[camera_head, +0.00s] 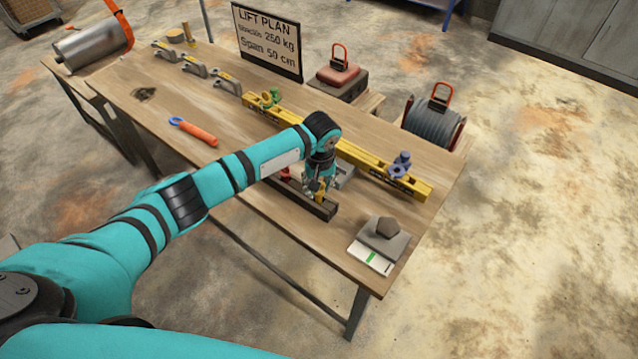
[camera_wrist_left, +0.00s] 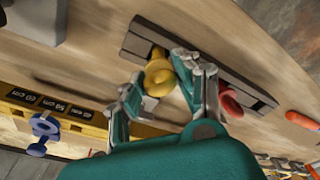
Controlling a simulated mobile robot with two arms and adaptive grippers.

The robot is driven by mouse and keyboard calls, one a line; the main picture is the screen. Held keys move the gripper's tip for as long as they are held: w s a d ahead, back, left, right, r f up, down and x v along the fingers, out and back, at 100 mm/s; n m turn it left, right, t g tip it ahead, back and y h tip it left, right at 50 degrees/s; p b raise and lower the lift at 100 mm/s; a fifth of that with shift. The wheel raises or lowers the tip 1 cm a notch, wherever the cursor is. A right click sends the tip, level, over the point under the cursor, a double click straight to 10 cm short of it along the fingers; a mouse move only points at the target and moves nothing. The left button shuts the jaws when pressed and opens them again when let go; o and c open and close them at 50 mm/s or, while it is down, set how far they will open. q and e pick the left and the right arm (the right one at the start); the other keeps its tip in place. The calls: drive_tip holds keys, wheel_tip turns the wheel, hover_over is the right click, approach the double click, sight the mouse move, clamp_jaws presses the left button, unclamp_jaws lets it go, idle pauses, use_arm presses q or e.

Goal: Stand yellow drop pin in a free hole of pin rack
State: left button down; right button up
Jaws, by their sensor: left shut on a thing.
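The yellow drop pin (camera_wrist_left: 158,76) has a ring-shaped yellow head and sits between the fingers of my left gripper (camera_wrist_left: 163,88). In the head view my left gripper (camera_head: 320,186) is low over the right end of the dark pin rack (camera_head: 322,207), with the yellow pin (camera_head: 320,194) partly covered by it. The rack also shows in the wrist view (camera_wrist_left: 255,98). A red pin (camera_wrist_left: 232,103) stands in the rack's other half. The yellow pin's lower end is hidden, so I cannot tell whether it is in a hole. My right gripper is out of view.
A yellow beam (camera_head: 368,162) with green (camera_head: 270,98) and blue (camera_head: 400,164) fittings lies behind the rack. A scale (camera_head: 371,259) bearing a grey block stands near the table's right corner. An orange-handled tool (camera_head: 198,134) lies left. Bare wood lies left of the rack.

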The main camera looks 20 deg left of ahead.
sight(320, 195)
use_arm(q)
drive_tip(key=shift+f, duration=0.55)
drive_tip(key=c, duration=0.8)
unclamp_jaws()
drive_tip(key=shift+c, duration=0.2)
wheel_tip(320, 195, up, 12)
drive_tip(key=s, duration=0.1)
drive_tip(key=shift+s+d, duration=0.15)
drive_tip(key=shift+d, duration=0.15)
